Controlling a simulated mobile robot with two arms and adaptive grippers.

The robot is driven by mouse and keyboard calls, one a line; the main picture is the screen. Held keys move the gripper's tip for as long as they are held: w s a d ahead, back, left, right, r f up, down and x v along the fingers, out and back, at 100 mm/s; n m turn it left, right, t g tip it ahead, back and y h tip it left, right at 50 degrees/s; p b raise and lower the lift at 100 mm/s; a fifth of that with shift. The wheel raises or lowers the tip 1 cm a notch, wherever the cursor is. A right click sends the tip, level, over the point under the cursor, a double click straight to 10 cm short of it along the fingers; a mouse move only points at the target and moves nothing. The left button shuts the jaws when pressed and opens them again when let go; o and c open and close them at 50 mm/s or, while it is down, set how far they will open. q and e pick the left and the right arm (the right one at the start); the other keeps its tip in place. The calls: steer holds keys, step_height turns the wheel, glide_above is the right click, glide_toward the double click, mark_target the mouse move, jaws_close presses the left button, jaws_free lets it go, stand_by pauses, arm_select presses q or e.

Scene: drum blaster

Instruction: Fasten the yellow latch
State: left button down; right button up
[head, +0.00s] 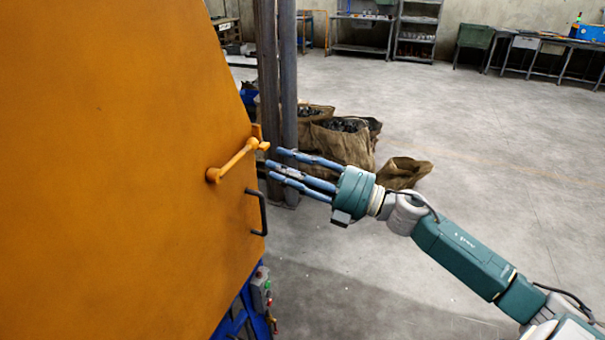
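The yellow latch (235,160) is a bar on the right part of the big orange panel (110,170). It slants up to the right from a round pivot, and its far end is by a small yellow bracket at the panel's right edge. My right gripper (272,164) reaches in from the right, with its blue fingers spread and pointing left at the latch's far end. Nothing is seen between the fingers. I cannot tell whether a fingertip touches the latch. My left gripper is out of view.
A dark handle (263,212) sits on the panel below the latch. A dark column (289,100) stands just behind the panel edge. Brown sacks (345,140) stand on the floor beyond. A control box (261,288) is below right of the panel. The floor at right is clear.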

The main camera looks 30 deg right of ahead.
steer(key=v, duration=0.5)
steer(key=shift+w, duration=0.1)
stand_by(0.5)
